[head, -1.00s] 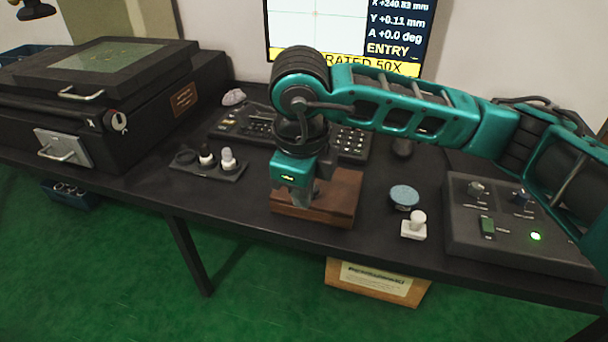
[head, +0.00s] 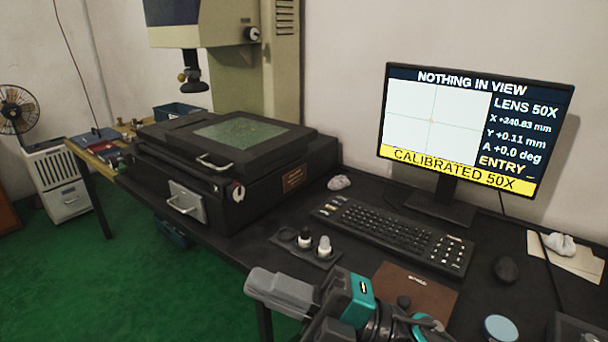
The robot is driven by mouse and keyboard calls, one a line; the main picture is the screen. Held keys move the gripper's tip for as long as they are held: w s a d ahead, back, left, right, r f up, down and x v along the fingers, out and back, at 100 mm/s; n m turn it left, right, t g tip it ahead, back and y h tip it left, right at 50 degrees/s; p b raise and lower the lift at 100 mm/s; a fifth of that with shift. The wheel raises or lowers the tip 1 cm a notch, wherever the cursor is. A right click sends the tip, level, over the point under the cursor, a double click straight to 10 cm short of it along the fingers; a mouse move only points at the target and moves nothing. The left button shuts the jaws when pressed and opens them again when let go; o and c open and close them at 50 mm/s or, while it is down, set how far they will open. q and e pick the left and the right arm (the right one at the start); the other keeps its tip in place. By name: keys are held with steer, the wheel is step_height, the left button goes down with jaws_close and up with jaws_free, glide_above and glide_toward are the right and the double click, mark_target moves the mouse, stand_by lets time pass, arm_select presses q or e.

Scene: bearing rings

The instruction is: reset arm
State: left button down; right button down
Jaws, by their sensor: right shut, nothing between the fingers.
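My right gripper (head: 268,287), grey fingers on a teal and black wrist, is low at the bottom edge of the head view. Its fingers point left and are shut, with nothing held. It shows in front of the table's front edge, left of the brown wooden block (head: 432,297) and below the small black holder (head: 318,262). Part of the wrist covers the block's lower left. The rest of the right arm is cut off by the frame. My left gripper is not in view.
The dark table (head: 222,236) carries a black stage unit (head: 150,160) with a glass top, a keyboard (head: 385,228), a mouse (head: 506,269) and a blue-topped round piece (head: 500,328). A monitor (head: 450,185) reads "NOTHING IN VIEW". Green floor lies open at the left.

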steer(key=w+d+f+m+t+h+p, duration=0.1)
steer(key=w+d+f+m+t+h, duration=0.2)
steer(key=d+f+m+t+h, duration=0.65)
steer(key=w+d+f+m+t+h+p, duration=0.1)
steer(key=w+d+f+m+t+h, duration=0.3)
steer(key=m, duration=1)
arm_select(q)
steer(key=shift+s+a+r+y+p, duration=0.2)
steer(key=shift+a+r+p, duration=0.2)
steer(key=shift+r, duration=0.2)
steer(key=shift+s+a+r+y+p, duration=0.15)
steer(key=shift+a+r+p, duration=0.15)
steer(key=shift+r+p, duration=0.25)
arm_select(e)
steer(key=s+d+f+m+g+h, duration=0.3)
steer(key=s+d+f, duration=0.1)
steer(key=s+f, duration=0.2)
steer(key=s+d+f+m+g+h, duration=0.3)
steer(key=s+f, duration=0.3)
steer(key=f, duration=0.3)
steer(key=shift+d+h, duration=0.4)
steer(key=shift+h, duration=0.05)
steer(key=shift+s+f, duration=0.1)
